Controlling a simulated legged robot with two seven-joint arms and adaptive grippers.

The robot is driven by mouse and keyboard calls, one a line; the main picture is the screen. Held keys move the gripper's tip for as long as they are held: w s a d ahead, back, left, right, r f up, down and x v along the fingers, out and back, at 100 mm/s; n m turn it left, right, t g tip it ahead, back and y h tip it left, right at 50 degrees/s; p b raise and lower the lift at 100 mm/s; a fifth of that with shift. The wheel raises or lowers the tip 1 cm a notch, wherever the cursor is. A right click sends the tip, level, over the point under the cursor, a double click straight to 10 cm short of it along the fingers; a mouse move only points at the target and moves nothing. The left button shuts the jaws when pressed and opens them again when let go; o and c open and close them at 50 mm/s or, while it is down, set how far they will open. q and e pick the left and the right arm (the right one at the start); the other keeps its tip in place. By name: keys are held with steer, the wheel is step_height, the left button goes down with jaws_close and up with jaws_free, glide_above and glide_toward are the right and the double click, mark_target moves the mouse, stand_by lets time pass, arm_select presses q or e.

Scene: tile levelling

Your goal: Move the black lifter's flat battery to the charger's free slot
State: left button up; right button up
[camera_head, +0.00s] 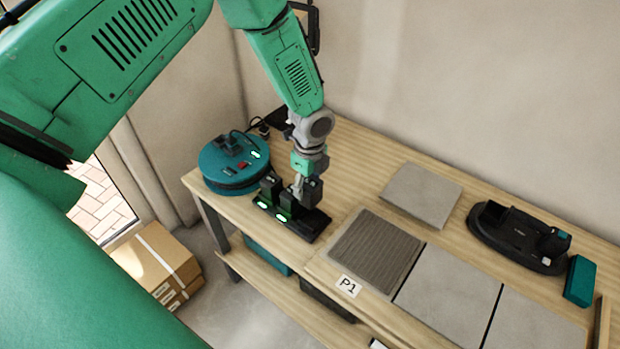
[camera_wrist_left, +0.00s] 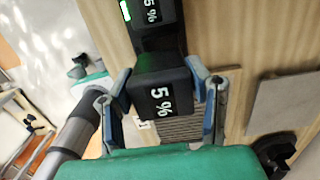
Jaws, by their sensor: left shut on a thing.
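My left gripper (camera_head: 306,178) is shut on a black battery (camera_head: 314,192) at the right end of the black charger (camera_head: 310,230). In the left wrist view the battery (camera_wrist_left: 165,97) sits between the fingers and reads 5%. I cannot tell whether it is seated in a slot or just above it. Two other dark batteries (camera_head: 288,202) stand in the charger, with green lights lit at the front. The black lifter (camera_head: 518,240) lies at the right of the bench. My right gripper is not in view.
A round teal lifter (camera_head: 228,168) stands left of the charger, close to it. Grey tiles (camera_head: 445,285) and a ribbed mat (camera_head: 376,250) cover the bench front. A teal block (camera_head: 580,281) stands beside the black lifter. Cardboard boxes (camera_head: 158,262) sit on the floor.

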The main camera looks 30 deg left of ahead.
arm_select(q)
steer(key=shift+d+f, duration=0.1)
steer(key=shift+f, duration=0.2)
steer(key=f+b, duration=0.1)
steer(key=d+f+b, duration=0.1)
steer(key=f+b, duration=0.1)
steer(key=shift+d+f, duration=0.1)
steer(key=shift+f, duration=0.05)
steer(key=shift+a+f+b, duration=0.3)
steer(key=shift+f+b, duration=0.15)
steer(key=shift+f, duration=0.05)
steer(key=shift+a+f, duration=0.15)
steer(key=shift+a, duration=0.2)
steer(key=shift+d, duration=0.55)
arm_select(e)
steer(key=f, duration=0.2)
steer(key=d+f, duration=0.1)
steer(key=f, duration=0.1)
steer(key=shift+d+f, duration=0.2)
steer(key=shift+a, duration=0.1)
arm_select(q)
steer(key=shift+a+f, duration=0.1)
steer(key=shift+a, duration=0.4)
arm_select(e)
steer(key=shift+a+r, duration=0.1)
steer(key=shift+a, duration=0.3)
